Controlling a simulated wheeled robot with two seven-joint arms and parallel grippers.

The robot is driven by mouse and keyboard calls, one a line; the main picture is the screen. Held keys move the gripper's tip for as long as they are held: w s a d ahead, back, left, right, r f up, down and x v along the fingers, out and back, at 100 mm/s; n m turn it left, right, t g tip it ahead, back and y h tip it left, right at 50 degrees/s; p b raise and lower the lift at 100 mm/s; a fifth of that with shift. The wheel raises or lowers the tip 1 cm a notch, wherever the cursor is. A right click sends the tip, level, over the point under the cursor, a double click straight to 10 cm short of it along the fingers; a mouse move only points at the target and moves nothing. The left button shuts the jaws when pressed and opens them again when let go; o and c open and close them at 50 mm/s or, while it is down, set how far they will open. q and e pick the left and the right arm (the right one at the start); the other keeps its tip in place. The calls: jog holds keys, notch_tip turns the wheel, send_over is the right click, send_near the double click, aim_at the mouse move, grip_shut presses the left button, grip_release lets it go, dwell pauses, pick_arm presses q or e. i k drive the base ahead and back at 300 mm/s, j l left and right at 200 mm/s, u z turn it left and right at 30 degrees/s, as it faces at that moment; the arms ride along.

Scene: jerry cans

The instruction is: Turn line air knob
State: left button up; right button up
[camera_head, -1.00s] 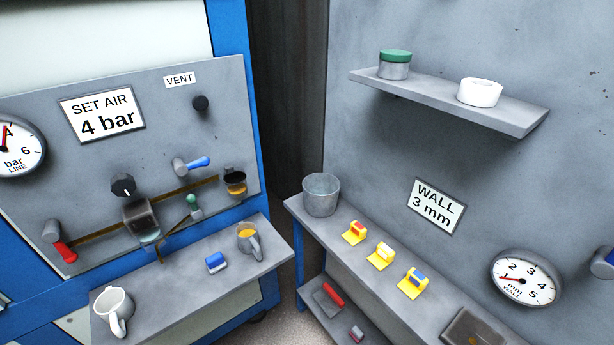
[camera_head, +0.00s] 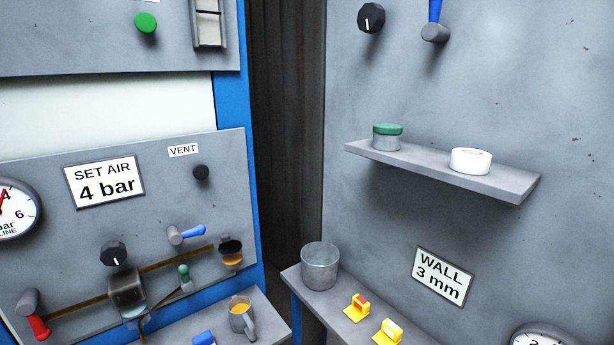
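A black knob (camera_head: 113,253) with a white pointer mark sits on the grey air panel (camera_head: 215,200) at the left, just above a small grey block on the brown pipe. The mark points down. The line gauge (camera_head: 18,208) is cut by the left edge; its red needle shows near the 4. A sign (camera_head: 103,180) reads "SET AIR 4 bar". Another small black knob (camera_head: 201,172) sits under the "VENT" label (camera_head: 183,150). Neither of my grippers shows in the view.
A blue-handled valve (camera_head: 188,235), a red-handled valve (camera_head: 35,318) and a green-topped fitting (camera_head: 185,277) are on the same panel. A mug (camera_head: 241,318) stands on the ledge below. At right are a wall shelf (camera_head: 440,172) and a bench with a metal cup (camera_head: 320,265).

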aim_at(113, 255)
jog(key=u, duration=1.1)
